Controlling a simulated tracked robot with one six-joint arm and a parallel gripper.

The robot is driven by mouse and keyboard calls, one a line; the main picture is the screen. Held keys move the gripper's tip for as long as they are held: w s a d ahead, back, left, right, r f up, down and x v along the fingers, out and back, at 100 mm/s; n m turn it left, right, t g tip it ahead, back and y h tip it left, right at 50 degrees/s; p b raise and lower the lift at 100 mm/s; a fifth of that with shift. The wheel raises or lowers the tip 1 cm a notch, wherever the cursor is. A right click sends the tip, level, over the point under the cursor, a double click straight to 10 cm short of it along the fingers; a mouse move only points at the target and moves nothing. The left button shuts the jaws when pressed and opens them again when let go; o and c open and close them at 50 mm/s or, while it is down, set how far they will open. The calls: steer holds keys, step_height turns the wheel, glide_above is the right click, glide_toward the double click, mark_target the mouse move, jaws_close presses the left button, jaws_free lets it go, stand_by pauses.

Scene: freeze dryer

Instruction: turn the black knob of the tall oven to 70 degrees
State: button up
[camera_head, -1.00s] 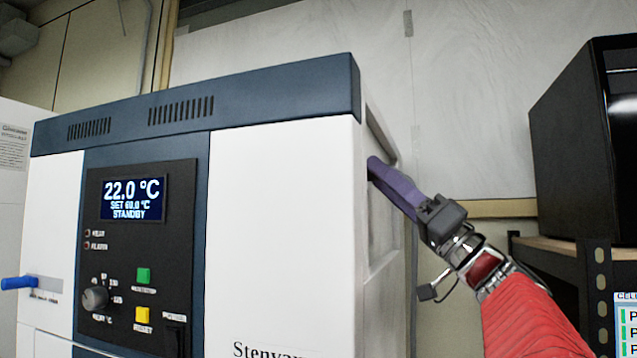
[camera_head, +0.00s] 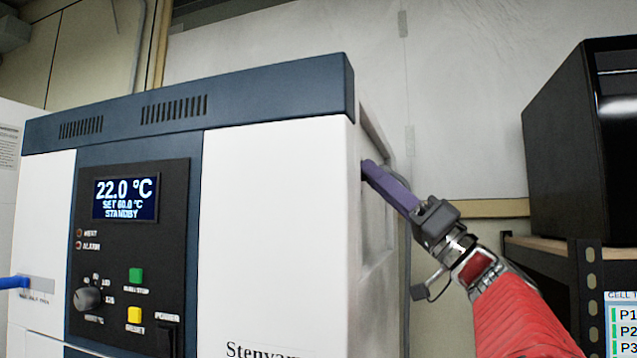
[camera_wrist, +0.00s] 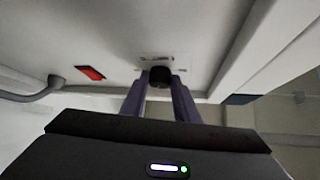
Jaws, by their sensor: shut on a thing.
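The tall oven (camera_head: 280,230) is a white cabinet with a dark blue top band; its display (camera_head: 125,199) reads 22.0 °C, SET 60.0 °C, STANDBY. A black knob (camera_wrist: 159,74) sits on a pale panel in the wrist view, with a small label above it. My gripper's purple fingers (camera_head: 368,168) reach the recessed right side of the cabinet. In the wrist view my gripper (camera_wrist: 159,86) is shut on the black knob, one finger on each side. The knob's pointer and scale cannot be read. In the head view this knob is hidden. Another, grey dial knob (camera_head: 88,298) is on the front panel.
A green button (camera_head: 136,275) and a yellow button (camera_head: 134,314) are on the front panel. A red patch (camera_wrist: 90,72) and a grey pipe (camera_wrist: 38,92) are left of the knob. A black box (camera_head: 565,150) stands on a shelf at right.

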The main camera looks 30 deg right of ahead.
steer(key=shift+d+f+n, duration=0.1)
steer(key=shift+n, duration=0.2)
steer(key=shift+w+d+n+g+y, duration=0.2)
steer(key=shift+n+g+y, duration=2.1)
steer(key=shift+n, duration=1.25)
steer(key=shift+w+d+n+g+y, duration=0.2)
steer(key=shift+n+g+y, duration=2.1)
steer(key=shift+n, duration=1.2)
steer(key=shift+w+d+n+g+y, duration=0.2)
steer(key=shift+n+g+y, duration=1.7)
steer(key=shift+n+g, duration=1.2)
steer(key=shift+n+t, duration=0.3)
steer(key=shift+n, duration=0.45)
steer(key=shift+d+r+n+g, duration=0.1)
steer(key=shift+r+n+g, duration=0.05)
steer(key=shift+n+g, duration=0.9)
steer(key=shift+r+n+g, duration=0.1)
steer(key=shift+n+g, duration=0.75)
steer(key=shift+n, duration=0.3)
steer(key=o, duration=1.1)
steer(key=shift+c, duration=0.2)
steer(key=shift+r, duration=0.1)
